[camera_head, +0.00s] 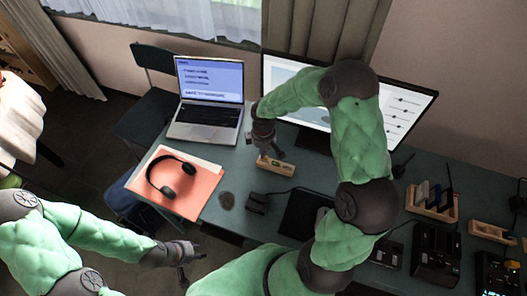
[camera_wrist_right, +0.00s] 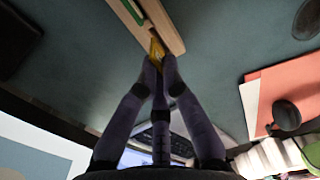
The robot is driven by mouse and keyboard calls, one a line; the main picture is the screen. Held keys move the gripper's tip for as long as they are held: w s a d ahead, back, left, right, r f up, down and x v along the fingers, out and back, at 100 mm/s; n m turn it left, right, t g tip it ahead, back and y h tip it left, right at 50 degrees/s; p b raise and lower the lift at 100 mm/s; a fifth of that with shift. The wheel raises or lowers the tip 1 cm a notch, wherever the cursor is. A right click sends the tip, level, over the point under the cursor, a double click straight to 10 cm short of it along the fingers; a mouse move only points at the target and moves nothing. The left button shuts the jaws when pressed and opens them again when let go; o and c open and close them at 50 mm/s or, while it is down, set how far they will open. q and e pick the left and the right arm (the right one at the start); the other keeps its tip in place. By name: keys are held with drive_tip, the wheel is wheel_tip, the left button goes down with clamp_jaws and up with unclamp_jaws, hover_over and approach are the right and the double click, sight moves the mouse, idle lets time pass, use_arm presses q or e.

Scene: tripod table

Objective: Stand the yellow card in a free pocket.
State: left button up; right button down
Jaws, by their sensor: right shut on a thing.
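My right gripper (camera_wrist_right: 161,66) is shut on the yellow card (camera_wrist_right: 157,50), of which a small part shows between the fingertips in the wrist view. The card is at a small wooden holder (camera_wrist_right: 162,22), with a dark green strip (camera_wrist_right: 131,10) in it. I cannot tell whether the card is inside a pocket or only against the wood. In the head view the right gripper (camera_head: 268,145) is just above the same holder (camera_head: 276,167), and the card is not clear there. My left gripper (camera_head: 187,262) is off the table's front edge, fingers apart and empty.
A laptop (camera_head: 209,86) and an orange folder with headphones (camera_head: 177,184) lie left of the holder. A wooden rack with several cards (camera_head: 432,208), another wooden piece (camera_head: 491,234) and black devices (camera_head: 436,254) are at the right. A monitor (camera_head: 405,112) stands behind my right arm.

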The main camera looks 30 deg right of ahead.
drive_tip(key=shift+f+b, duration=1.05)
drive_tip(key=shift+f, duration=0.45)
drive_tip(key=c, duration=1.3)
unclamp_jaws()
drive_tip(key=shift+r, duration=0.1)
wheel_tip(320, 180, up, 12)
